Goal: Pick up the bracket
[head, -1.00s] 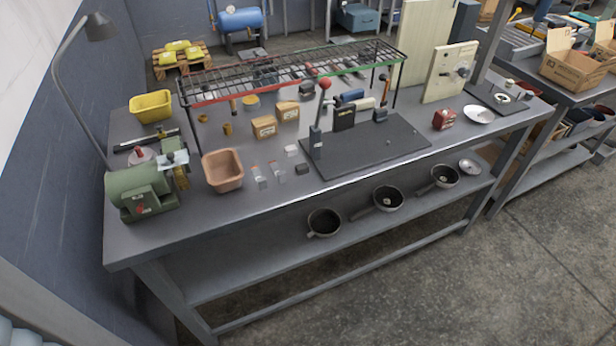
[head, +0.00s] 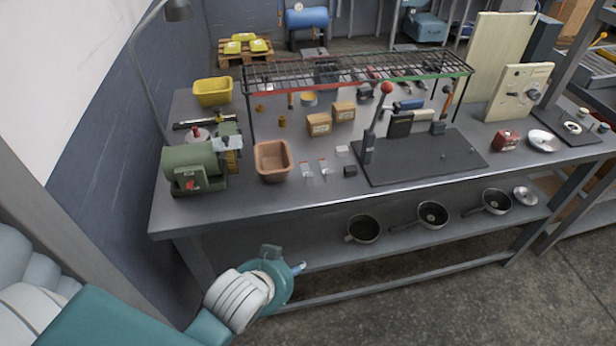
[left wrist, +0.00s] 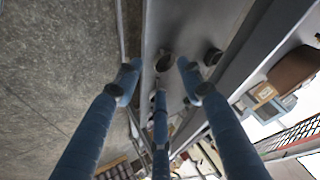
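I cannot pick out the bracket for certain; several small parts lie on the workbench (head: 330,200), too small to name. Small packets (head: 307,170) and a dark block (head: 350,171) lie near its front edge, right of a brown tray (head: 273,174). My left gripper (head: 298,268) is in front of the bench, below the tabletop, at the left part of the lower shelf. In the left wrist view its blue fingers (left wrist: 160,82) are spread apart with nothing between them. My right gripper is in neither view.
Dark pans (head: 363,240) stand on the lower shelf. A green grinder (head: 190,168) stands at the bench's left end. A wire rack (head: 350,68) spans the back. A lever press (head: 367,150) stands on a black plate (head: 420,165). The floor in front is clear.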

